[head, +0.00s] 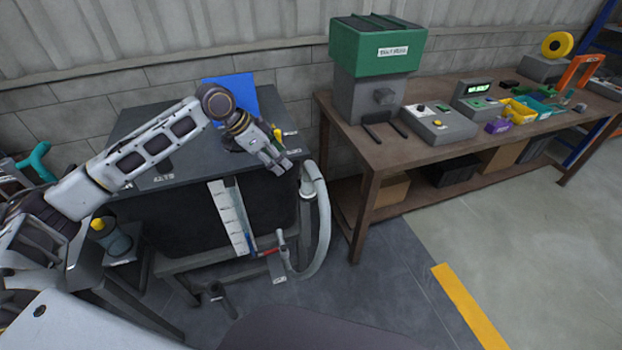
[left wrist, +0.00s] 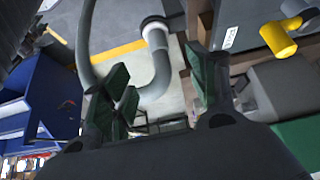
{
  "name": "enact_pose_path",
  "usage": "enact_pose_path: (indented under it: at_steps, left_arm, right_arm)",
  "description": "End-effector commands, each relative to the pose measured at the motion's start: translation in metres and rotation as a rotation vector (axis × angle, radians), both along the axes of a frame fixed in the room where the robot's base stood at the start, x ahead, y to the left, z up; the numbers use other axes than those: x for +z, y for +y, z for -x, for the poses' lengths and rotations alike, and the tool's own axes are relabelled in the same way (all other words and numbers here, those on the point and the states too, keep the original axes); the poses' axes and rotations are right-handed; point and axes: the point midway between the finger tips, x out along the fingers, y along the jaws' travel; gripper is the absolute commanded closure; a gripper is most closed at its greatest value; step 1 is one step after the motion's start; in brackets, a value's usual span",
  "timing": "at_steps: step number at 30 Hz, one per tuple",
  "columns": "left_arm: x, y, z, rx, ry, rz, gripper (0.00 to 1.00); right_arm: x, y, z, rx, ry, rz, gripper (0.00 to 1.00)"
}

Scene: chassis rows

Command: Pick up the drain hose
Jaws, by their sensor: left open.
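The drain hose (head: 324,220) is a light grey bent tube at the right side of the dark bench. Its upper part curves near the bench's corner, and its lower part bends back toward a small fitting with red and blue parts (head: 265,252). My left gripper (head: 284,160) is open and empty, just above and left of the hose's upper bend. In the left wrist view the hose (left wrist: 158,75) shows beyond the gap between my green-padded fingers (left wrist: 155,82), apart from them as far as I can tell. My right gripper is in neither view.
The dark bench (head: 150,120) carries a blue panel (head: 236,92). A white ruled strip (head: 231,215) hangs at its front. A brown workbench (head: 340,125) with a green-topped machine (head: 376,50) stands close at the right. Floor is clear at the lower right.

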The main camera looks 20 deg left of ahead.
Motion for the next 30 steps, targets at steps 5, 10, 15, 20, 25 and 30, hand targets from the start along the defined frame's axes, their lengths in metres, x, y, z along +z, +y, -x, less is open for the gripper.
enact_pose_path:
  at_steps: [5,10,15,20,25,30]
  left_arm:
    - [-0.001,0.000,0.000,0.001,0.000,0.000,0.41]
    - [-0.008,-0.004,-0.002,0.000,0.002,0.001,0.41]
    - [-0.023,-0.013,-0.008,0.001,0.002,0.002,0.41]
    - [-0.041,-0.023,-0.015,0.001,0.001,0.003,0.41]
    - [-0.059,-0.032,-0.021,0.000,0.001,0.002,0.41]
    - [-0.070,-0.038,-0.025,0.001,0.000,0.001,0.41]
  right_arm:
    - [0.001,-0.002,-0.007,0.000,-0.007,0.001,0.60]
    - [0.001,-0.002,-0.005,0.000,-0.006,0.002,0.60]
    - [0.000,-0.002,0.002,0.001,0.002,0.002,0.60]
    - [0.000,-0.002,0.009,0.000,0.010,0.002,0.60]
    - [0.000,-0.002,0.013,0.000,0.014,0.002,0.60]
    - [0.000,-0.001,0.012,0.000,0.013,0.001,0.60]
